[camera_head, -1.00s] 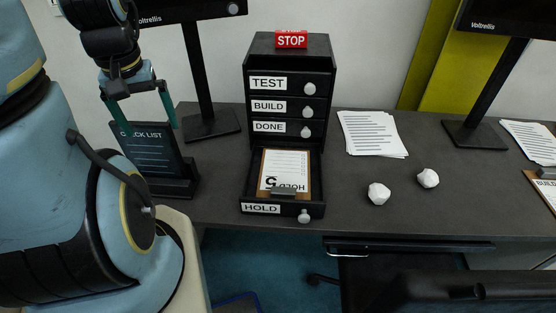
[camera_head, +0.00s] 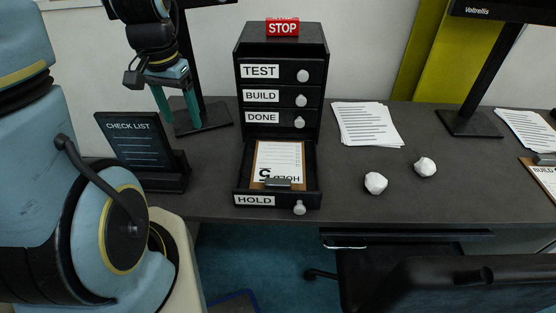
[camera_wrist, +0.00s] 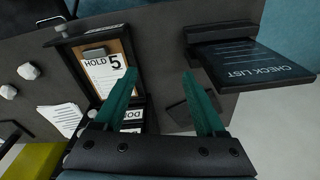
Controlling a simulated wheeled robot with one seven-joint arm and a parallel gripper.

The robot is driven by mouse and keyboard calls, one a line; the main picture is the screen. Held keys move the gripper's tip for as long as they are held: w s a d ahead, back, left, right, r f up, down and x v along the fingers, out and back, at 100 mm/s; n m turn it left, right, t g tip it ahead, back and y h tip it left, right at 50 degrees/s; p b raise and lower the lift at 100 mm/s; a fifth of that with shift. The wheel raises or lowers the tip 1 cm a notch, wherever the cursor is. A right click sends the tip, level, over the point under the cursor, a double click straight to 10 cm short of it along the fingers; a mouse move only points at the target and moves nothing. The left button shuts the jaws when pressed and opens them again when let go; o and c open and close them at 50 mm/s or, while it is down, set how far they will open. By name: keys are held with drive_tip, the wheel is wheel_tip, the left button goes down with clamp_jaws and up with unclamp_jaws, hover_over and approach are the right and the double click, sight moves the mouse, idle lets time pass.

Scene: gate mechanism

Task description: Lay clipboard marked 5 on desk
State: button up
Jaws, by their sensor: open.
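My gripper (camera_head: 179,124) has green fingers and is open and empty above the desk (camera_head: 225,205), left of the drawer unit and behind the checklist stand. In the wrist view my gripper (camera_wrist: 197,78) has its fingers spread, with the clipboard to the left, apart from them.
The CHECK LIST stand (camera_head: 140,150) is left of the drawer. Papers (camera_head: 366,125) and two crumpled balls (camera_head: 376,183) lie to the right. Bare desk shows between these things.

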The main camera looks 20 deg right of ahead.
drive_tip(key=d+f+m+b, duration=0.3)
drive_tip(key=d+f+m, duration=0.4)
drive_tip(key=d, duration=0.2)
drive_tip(key=m+g+b, duration=0.1)
drive_tip(key=m+b, duration=0.2)
drive_tip(key=m, duration=0.5)
hover_over(278, 182)
wheel_tip(278, 182, down, 6)
wheel_tip(278, 182, down, 10)
drive_tip(key=shift+w+f+p, duration=0.15)
drive_tip(key=shift+f+p, duration=0.1)
drive_tip(key=shift+p, duration=0.05)
clamp_jaws()
drive_tip(key=c, duration=0.6)
unclamp_jaws()
clamp_jaws()
drive_tip(key=shift+r, duration=0.1)
